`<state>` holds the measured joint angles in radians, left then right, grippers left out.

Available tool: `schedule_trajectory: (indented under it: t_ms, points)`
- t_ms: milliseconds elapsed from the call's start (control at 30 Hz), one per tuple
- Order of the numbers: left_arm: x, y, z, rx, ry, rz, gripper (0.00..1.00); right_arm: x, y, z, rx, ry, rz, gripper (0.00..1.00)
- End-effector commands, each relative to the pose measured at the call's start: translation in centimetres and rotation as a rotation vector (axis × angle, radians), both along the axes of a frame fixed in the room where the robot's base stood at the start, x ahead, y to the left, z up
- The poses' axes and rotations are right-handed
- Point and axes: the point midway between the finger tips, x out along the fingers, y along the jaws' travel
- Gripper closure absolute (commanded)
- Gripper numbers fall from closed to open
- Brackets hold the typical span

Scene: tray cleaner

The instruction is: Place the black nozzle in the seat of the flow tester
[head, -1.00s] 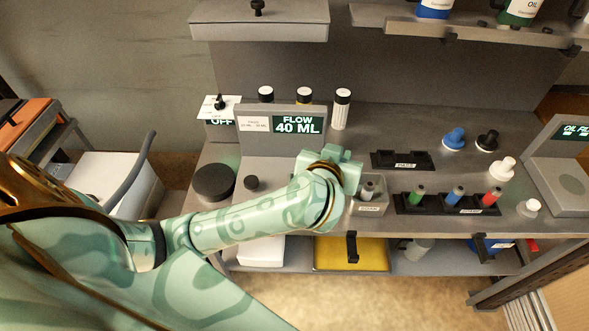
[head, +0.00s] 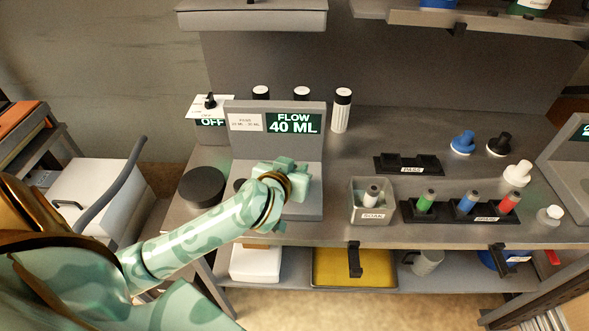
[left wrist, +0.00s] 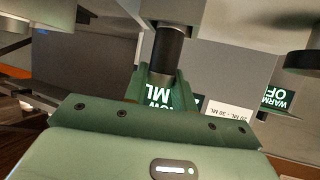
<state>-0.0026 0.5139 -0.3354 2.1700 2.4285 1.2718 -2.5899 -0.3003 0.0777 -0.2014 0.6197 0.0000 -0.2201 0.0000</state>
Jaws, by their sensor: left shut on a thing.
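The grey flow tester (head: 245,147) stands left of centre on the bench, its display reading FLOW 40 ML. My left gripper (head: 284,176) is over the tester's base in the head view and hides much of it, including any seat there. The left wrist view shows its green fingers (left wrist: 162,80) shut on a dark cylinder, the black nozzle (left wrist: 168,48). The nozzle's far end meets or overlaps a pale grey part in that view; I cannot tell whether they touch. My fingers hide the nozzle in the head view. My right gripper is not in view.
A black round pad (head: 203,187) lies left of the tester. A soak box (head: 373,213) with a grey nozzle stands to the right, beside a rack (head: 492,214) of green, blue and red nozzles. An empty-looking black rack (head: 408,163) is behind. White-capped bottles (head: 342,110) stand behind the tester.

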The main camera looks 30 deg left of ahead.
Motion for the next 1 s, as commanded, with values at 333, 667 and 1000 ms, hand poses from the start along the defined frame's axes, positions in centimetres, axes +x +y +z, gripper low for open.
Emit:
schedule_trajectory:
  t_ms: [333, 667, 1000]
  points:
    - [0.0, 0.0, -0.2, -0.001, -0.001, 0.0, 0.52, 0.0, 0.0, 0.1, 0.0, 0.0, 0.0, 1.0]
    - [-0.1, -0.1, 0.2, -0.001, 0.0, 0.0, 0.52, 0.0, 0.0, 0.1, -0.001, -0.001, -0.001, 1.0]
    - [-6.5, -1.6, 3.7, 0.002, 0.0, -0.003, 0.52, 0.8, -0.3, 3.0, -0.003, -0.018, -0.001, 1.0]
